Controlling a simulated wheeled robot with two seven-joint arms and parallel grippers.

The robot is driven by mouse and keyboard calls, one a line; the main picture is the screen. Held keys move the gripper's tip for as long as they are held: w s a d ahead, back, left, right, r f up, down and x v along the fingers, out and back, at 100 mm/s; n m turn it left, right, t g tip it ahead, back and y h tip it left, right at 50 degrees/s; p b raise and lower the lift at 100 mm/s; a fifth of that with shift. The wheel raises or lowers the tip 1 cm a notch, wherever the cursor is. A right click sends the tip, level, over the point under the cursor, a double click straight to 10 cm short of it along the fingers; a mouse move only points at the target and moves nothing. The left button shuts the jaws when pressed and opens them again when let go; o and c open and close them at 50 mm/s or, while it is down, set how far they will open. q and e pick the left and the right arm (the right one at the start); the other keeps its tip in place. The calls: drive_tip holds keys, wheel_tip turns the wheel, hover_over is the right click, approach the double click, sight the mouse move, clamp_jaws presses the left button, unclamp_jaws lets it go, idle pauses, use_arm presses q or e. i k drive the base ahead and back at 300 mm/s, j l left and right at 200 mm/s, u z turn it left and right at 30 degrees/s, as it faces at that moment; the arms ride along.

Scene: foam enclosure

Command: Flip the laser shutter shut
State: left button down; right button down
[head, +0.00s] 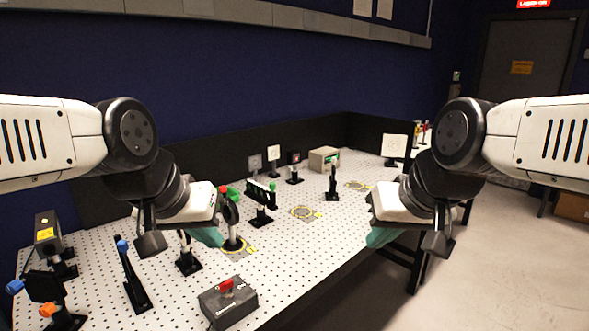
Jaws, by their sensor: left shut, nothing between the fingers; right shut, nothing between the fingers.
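No part is clearly labelled as the shutter. A blue-tipped black lever (126,262) on a flat base stands tilted at the left of the perforated table. A dark box with a yellow label (45,232), which looks like the laser, stands at the far left edge. My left gripper (208,237) is shut and empty, with teal fingertips, above the table to the right of the lever and apart from it. It hides part of the mounts behind it. My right gripper (380,238) is shut and empty over the table's right edge.
A grey box with a red switch (228,302) sits at the front edge. A round mount (232,230) and a green-topped mount (261,200) stand near my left gripper. An orange-knobbed mount (60,312) is at front left. A black low wall (300,146) runs behind.

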sight(123, 245)
drive_tip(key=u, duration=1.4)
